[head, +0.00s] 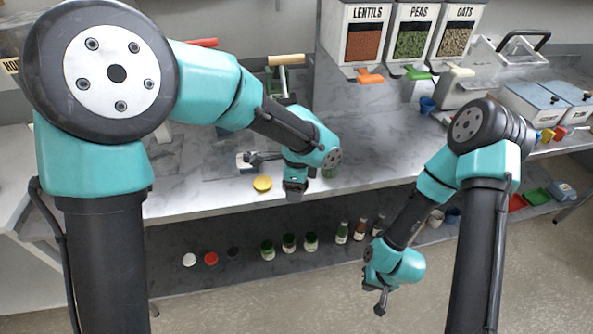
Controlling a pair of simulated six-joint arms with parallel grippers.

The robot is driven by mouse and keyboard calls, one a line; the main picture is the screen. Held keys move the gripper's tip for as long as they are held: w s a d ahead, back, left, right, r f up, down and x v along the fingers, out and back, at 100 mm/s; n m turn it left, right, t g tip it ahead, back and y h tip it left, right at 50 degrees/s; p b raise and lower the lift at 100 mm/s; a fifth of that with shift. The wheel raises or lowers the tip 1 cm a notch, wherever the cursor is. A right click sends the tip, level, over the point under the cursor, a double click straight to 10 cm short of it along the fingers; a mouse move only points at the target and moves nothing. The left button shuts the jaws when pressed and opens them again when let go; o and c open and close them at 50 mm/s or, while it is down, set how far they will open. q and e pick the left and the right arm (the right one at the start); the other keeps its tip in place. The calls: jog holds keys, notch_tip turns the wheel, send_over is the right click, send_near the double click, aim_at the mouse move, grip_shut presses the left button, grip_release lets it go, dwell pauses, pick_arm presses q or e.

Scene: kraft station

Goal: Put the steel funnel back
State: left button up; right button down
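I cannot make out the steel funnel for certain in the head view. My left gripper (294,195) points down over the front part of the marble counter (200,196), right of a yellow lid (262,184). Its fingers are too small and dark to tell whether they are open or holding something. A small grey and white item (246,161) lies just left of the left wrist, and its shape is unclear. My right gripper (381,306) hangs in front of the counter, below its edge and above the floor. Its fingers look close together, and nothing shows in them.
Dispensers of lentils (363,42), peas (411,40) and oats (455,40) stand at the back. A grey machine (490,75) and white bins (535,103) stand at the right. Several jars and bottles (289,242) line a lower shelf. The counter's middle right is clear.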

pick_arm(q)
jog(key=w, duration=0.6)
jog(key=w+f, duration=0.1)
jog(key=w, duration=0.2)
jog(key=shift+w, duration=0.25)
jog(key=shift+w+f, duration=0.15)
jog(key=shift+f, duration=1.55)
jog(key=shift+f, duration=0.1)
jog(key=o, duration=0.9)
jog(key=shift+o, duration=0.2)
notch_tip(320, 180, up, 12)
jog(key=shift+d, duration=0.2)
